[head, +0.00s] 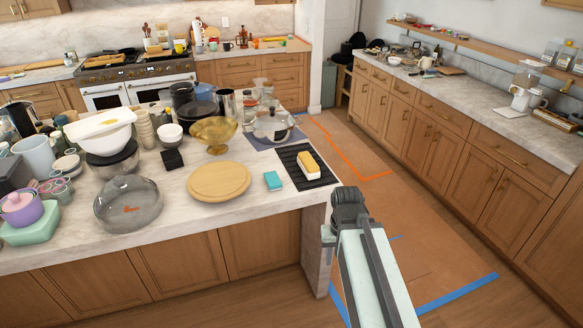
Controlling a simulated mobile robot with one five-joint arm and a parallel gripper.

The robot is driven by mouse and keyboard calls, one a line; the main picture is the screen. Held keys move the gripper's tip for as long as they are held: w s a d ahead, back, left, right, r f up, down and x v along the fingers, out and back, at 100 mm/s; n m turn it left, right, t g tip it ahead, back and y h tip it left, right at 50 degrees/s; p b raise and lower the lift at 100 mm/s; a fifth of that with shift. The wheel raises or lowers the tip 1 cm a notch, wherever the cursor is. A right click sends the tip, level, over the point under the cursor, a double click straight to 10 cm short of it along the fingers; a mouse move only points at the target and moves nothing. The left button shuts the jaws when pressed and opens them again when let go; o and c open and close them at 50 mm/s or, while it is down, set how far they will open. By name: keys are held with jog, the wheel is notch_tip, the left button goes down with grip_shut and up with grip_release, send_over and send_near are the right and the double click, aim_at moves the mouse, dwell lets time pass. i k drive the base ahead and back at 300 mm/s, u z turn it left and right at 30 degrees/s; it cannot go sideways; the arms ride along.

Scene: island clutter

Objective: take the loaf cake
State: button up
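A small oblong block, yellowish-brown on one side and whitish on the other (308,165), lies on a dark ribbed mat (318,182) near the right end of the island. It may be the loaf cake; it is too small to be sure. My gripper (348,205) is at the end of my arm, in front of the island's right corner. It appears apart from the block, lower and to the right in the picture. Its fingers cannot be made out, and nothing is seen held.
A teal block (273,181) and a round wooden board (218,182) lie left of the mat. A pot (273,127) stands behind it, and a yellow glass bowl (214,132) is farther left. The island's left side is crowded. Open floor (420,235) lies to the right.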

aim_at(310, 169)
jog(key=u, duration=0.1)
jog(key=i, duration=1.5)
jog(key=z, duration=0.05)
